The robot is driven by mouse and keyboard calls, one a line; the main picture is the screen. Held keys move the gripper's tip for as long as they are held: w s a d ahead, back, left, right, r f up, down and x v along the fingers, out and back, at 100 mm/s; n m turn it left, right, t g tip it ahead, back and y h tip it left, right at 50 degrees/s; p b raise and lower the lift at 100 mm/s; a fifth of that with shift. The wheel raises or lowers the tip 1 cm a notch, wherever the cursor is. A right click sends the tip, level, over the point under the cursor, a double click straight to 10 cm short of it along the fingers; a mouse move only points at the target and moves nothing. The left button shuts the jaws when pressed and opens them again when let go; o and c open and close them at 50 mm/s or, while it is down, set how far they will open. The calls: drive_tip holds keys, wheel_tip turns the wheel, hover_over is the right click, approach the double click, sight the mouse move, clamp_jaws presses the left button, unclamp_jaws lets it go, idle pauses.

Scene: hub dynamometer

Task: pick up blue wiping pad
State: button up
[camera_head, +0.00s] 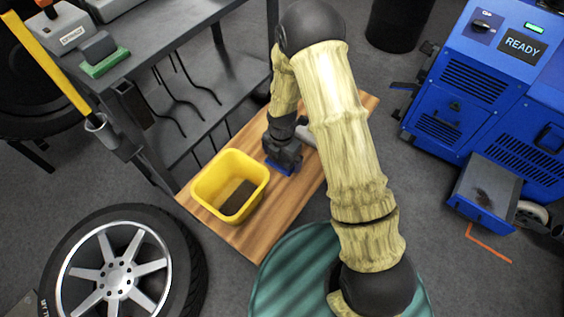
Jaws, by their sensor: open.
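The blue wiping pad (278,167) lies on the wooden board, just right of the yellow bin (229,186). Only its edges show, because my gripper (284,161) is right over it and hides most of it. My gripper points down with its jaws open. I cannot tell whether the fingers touch the pad or stand around it.
The wooden board (245,239) also bears a partly hidden grey object (307,134) right of my gripper. A grey cart (142,39) stands at the upper left, a wheel (116,271) lower left. A blue machine (488,96) with an open drawer (484,190) is at right.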

drive_tip(key=shift+f, duration=0.35)
drive_tip(key=c, duration=0.7)
drive_tip(key=shift+r, duration=0.15)
wheel_tip(320, 180, up, 10)
drive_tip(key=p, duration=0.3)
drive_tip(key=shift+p, duration=0.35)
